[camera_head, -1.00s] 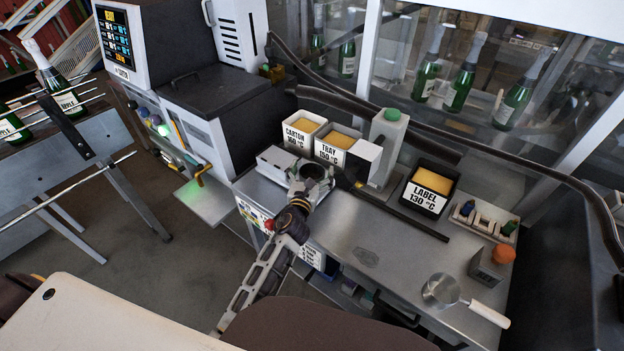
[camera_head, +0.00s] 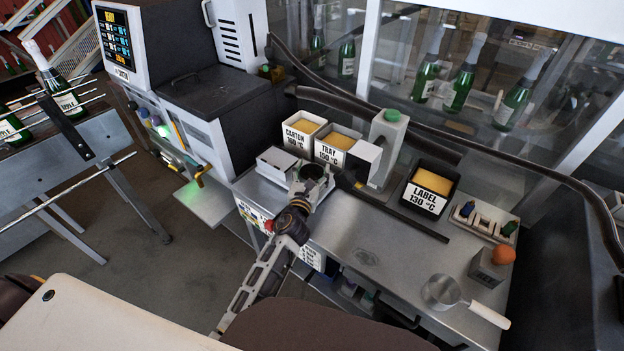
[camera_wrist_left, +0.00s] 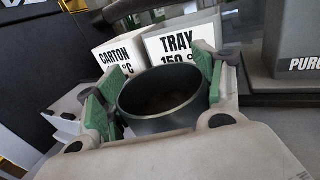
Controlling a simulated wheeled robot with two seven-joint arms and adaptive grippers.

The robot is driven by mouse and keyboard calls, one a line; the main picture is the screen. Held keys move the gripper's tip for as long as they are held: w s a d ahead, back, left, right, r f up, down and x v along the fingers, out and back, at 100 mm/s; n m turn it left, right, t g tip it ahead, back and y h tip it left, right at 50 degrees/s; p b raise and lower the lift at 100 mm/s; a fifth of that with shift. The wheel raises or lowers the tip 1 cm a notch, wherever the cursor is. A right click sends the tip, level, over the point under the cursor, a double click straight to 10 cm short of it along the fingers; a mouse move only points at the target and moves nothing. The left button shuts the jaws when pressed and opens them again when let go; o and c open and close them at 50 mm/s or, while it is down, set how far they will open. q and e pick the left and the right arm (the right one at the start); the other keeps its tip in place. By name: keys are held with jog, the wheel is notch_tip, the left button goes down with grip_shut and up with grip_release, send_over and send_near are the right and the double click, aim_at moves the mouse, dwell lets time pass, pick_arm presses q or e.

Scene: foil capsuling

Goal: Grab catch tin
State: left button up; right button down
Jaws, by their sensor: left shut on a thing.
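The catch tin (camera_wrist_left: 163,96) is a dark, round, open-topped tin; in the left wrist view it sits between the green-padded fingers of my left gripper (camera_wrist_left: 155,92). The fingers press on both sides of it, and its inside looks empty and dark. In the head view the left gripper (camera_head: 311,182) holds the tin (camera_head: 312,172) at the left end of the steel bench, in front of the white bins. Whether the tin's base touches the bench is hidden. My right gripper is not in view.
The CARTON bin (camera_head: 302,133) and TRAY bin (camera_head: 333,152) stand just behind the tin. A white dispenser with a green cap (camera_head: 388,145) is to the right. A LABEL bin (camera_head: 424,202) and a ladle (camera_head: 440,291) lie farther right.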

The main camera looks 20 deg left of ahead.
pick_arm(q)
jog(key=shift+r, duration=0.15)
jog(key=shift+r+p, duration=0.65)
jog(key=shift+r, duration=0.5)
notch_tip(320, 180, up, 8)
jog(key=p, duration=0.2)
jog(key=shift+f, duration=0.25)
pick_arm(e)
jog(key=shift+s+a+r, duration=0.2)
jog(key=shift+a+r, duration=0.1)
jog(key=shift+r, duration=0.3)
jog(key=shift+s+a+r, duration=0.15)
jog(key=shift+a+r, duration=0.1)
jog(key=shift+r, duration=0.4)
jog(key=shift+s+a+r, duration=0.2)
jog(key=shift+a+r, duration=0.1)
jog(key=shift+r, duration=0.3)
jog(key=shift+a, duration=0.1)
